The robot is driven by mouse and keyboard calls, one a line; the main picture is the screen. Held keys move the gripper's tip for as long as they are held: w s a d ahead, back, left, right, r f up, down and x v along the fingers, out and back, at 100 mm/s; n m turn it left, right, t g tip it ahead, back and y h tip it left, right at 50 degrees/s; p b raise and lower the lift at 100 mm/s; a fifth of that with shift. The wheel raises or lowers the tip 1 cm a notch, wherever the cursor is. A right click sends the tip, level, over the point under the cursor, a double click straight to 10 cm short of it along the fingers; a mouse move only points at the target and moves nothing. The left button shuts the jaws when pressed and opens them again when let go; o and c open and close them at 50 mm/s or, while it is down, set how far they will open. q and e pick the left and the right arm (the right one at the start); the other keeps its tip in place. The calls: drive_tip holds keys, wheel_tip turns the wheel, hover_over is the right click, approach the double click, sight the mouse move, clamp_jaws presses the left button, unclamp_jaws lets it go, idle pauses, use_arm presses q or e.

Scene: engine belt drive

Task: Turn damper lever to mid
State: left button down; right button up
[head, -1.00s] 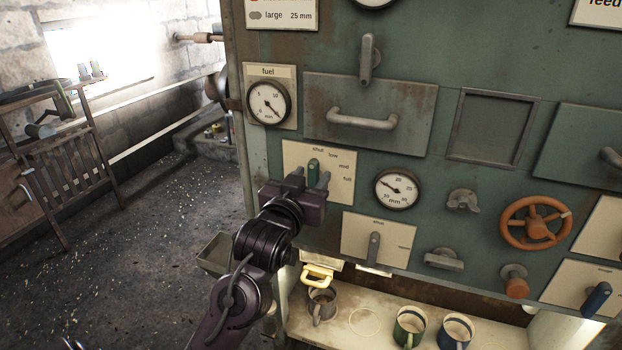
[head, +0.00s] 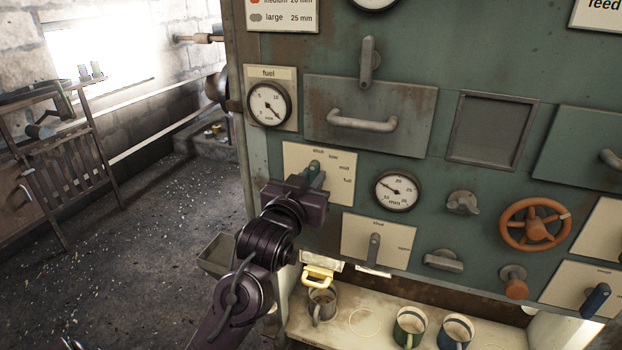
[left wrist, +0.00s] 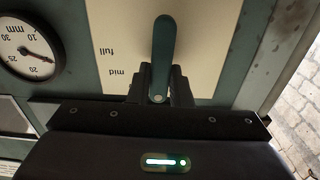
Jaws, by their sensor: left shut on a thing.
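The damper lever (head: 314,168) is a teal handle on a cream plate (head: 345,188) marked shut, low, mid and full. Its visible end stands roughly upright near the shut mark in the head view; its lower part is hidden behind my gripper. My left gripper (head: 308,183) is shut on the lever. In the left wrist view, the upside-down plate (left wrist: 205,60) shows the mid and full marks, and the lever (left wrist: 163,50) stands between the fingers of my left gripper (left wrist: 158,85). My right gripper is not in view.
A mm gauge (head: 398,190) is right of the plate and a fuel gauge (head: 268,104) above left. A second grey lever (head: 374,250) is below. An orange handwheel (head: 535,225) is farther right. Mugs (head: 410,325) stand on the low shelf (head: 370,345).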

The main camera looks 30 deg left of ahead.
use_arm(q)
drive_tip(key=m+p, duration=0.1)
drive_tip(key=m, duration=0.2)
drive_tip(key=shift+d, duration=0.15)
drive_tip(key=m, duration=0.2)
drive_tip(key=m+p, duration=0.1)
drive_tip(key=m, duration=0.5)
drive_tip(key=shift+w+d+f+p, duration=0.1)
drive_tip(key=shift+d+f+p, duration=0.2)
drive_tip(key=shift+d, duration=0.05)
drive_tip(key=shift+m, duration=0.4)
drive_tip(key=c, duration=1.3)
unclamp_jaws()
